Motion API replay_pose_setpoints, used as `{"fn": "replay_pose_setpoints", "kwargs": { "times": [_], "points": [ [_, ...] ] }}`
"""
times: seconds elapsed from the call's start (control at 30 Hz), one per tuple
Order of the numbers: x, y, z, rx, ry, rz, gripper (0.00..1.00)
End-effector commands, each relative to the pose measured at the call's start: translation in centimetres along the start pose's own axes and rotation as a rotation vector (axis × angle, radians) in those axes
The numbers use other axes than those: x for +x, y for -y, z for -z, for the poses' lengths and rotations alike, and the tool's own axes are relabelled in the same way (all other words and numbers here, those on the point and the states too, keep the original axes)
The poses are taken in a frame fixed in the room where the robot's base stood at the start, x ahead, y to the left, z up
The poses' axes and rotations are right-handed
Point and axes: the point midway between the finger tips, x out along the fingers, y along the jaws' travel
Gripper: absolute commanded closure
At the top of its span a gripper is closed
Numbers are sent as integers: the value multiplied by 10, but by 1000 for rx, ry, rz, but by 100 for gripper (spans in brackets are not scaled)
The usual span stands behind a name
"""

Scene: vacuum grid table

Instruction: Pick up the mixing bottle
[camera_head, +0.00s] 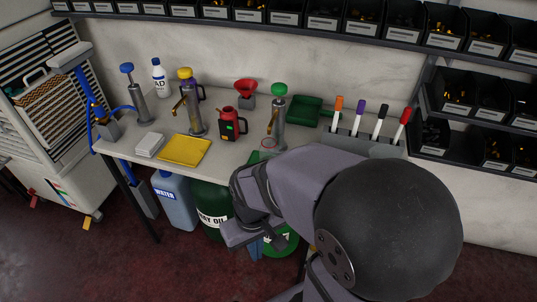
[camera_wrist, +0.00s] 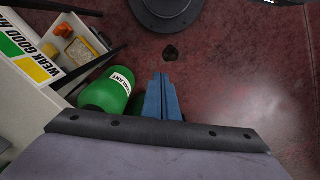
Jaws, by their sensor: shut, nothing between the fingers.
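No bottle is clearly marked as the mixing bottle. A dark jug with red parts and a green patch (camera_head: 232,124) stands upright mid-table. A white bottle with a blue cap and the letters AD (camera_head: 158,77) stands upright at the back left of the table. My gripper (camera_wrist: 163,98) has blue fingers that are shut together and empty, over the floor beside a green drum in the wrist view. In the head view my arm reaches down in front of the table, apart from both bottles. My arm hides part of the table's front right.
The table (camera_head: 222,152) also holds a yellow tray (camera_head: 185,151), hand pumps with blue, yellow and green tops, a red funnel (camera_head: 246,88) and several markers in a grey holder (camera_head: 350,143). A blue water container (camera_head: 176,205) and a green drum (camera_wrist: 107,92) stand below. Bins line the wall.

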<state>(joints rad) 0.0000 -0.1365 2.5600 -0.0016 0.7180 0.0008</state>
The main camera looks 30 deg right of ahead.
Motion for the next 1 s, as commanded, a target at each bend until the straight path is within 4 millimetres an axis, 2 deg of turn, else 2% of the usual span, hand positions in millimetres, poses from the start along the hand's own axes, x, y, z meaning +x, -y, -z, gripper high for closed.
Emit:
{"fn": "replay_pose_setpoints", "kwargs": {
  "times": [0.33,0.37,0.6,0.63,1.0],
  "points": [
    [0,0,0,0,0,0,100],
    [0,0,0,0,0,0,95],
    [0,0,0,0,0,0,38],
    [0,0,0,0,0,0,34],
    [0,3,4,7,-12,8,34]
  ]
}}
